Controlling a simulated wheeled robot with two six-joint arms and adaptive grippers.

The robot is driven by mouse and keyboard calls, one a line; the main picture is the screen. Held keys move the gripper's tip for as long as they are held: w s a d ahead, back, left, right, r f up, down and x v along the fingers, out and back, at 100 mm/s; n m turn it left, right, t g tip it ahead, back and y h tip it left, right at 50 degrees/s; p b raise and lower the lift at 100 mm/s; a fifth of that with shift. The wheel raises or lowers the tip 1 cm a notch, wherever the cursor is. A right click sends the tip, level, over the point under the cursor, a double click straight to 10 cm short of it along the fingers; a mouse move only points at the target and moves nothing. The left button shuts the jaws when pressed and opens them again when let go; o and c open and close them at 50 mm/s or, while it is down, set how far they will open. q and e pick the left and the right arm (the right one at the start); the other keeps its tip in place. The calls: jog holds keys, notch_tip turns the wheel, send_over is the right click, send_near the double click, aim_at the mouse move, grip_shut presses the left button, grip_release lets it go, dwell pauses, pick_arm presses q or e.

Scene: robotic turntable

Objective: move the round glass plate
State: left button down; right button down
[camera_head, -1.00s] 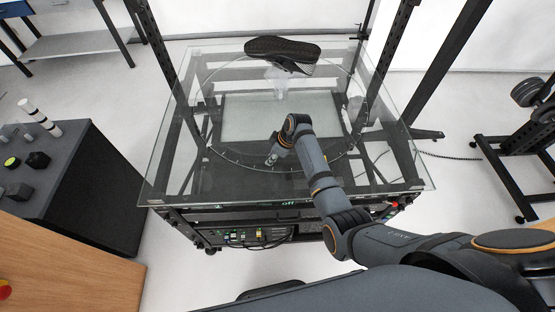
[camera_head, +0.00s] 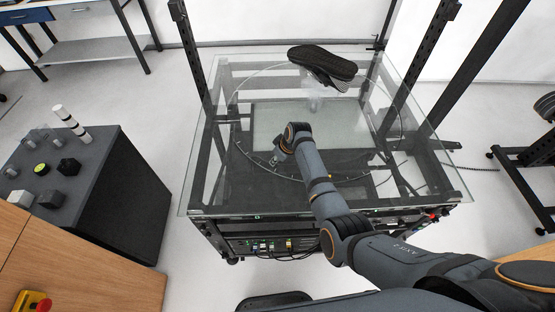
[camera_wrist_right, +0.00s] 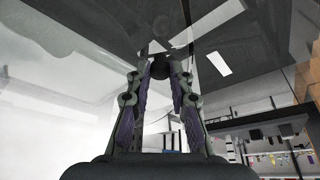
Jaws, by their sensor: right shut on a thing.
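The round glass plate (camera_head: 355,125) lies level on the square glass top of the black-framed turntable, its rim a thin ring with small marks. My right gripper (camera_head: 275,163) is at the plate's near left edge. In the right wrist view, my right gripper's fingertips (camera_wrist_right: 160,68) are closed around a small dark round knob (camera_wrist_right: 159,65); in the head view the gripper largely hides the knob. A dark shoe (camera_head: 323,63) rests at the far side of the plate, with a pale shape below it. My left gripper is not in view.
Black uprights (camera_head: 190,50) stand around the glass top (camera_head: 205,185). A dark cabinet (camera_head: 115,195) with small objects on it stands to the left. A wooden surface (camera_head: 60,262) with a red button (camera_head: 43,304) is at the lower left.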

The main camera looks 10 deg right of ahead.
jog(key=shift+w+a, duration=0.1)
jog(key=shift+a, duration=0.1)
dwell(0.3)
jog(key=c, duration=1.2)
grip_release()
jog(key=v, duration=1.2)
jog(key=shift+d, duration=0.1)
